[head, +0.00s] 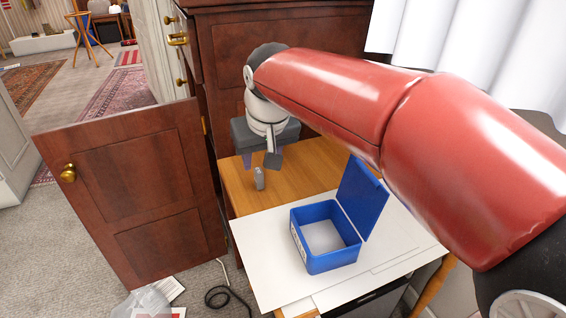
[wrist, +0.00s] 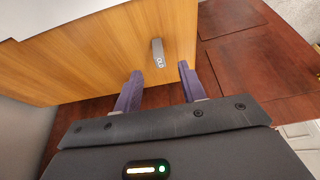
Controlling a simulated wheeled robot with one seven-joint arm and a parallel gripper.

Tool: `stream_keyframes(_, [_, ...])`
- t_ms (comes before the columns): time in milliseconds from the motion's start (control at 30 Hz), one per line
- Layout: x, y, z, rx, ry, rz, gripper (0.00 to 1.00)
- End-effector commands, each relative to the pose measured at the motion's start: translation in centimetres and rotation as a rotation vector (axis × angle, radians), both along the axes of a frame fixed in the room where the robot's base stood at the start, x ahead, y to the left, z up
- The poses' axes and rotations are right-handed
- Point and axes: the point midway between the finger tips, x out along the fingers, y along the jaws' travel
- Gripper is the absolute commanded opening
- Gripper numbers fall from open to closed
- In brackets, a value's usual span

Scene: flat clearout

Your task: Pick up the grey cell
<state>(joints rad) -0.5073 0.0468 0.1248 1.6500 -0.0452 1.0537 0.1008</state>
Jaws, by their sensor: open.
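The grey cell (head: 259,178) is a small grey block on the wooden table top (head: 236,196), close to the table's left edge. In the wrist view the cell (wrist: 158,53) lies ahead of the fingertips, roughly between their lines, with pale markings on its near end. My gripper (head: 259,161) is above and behind the cell in the head view. In the wrist view my gripper (wrist: 158,72) has its two purple-grey fingers spread wide with nothing between them. The cell is apart from both fingers.
An open blue box (head: 325,262) with its lid raised stands on a white sheet (head: 262,270) nearer the front of the table. An open brown cabinet door (head: 132,190) is left of the table. A dark cable (head: 228,298) lies on the floor.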

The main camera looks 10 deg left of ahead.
Motion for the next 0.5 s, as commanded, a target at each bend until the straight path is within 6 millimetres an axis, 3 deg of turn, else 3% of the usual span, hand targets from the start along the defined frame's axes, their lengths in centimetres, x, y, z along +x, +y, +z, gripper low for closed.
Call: stream_keyframes(500, [1.7,1.3,-4.7,-0.002,0.003,0.005,0.41])
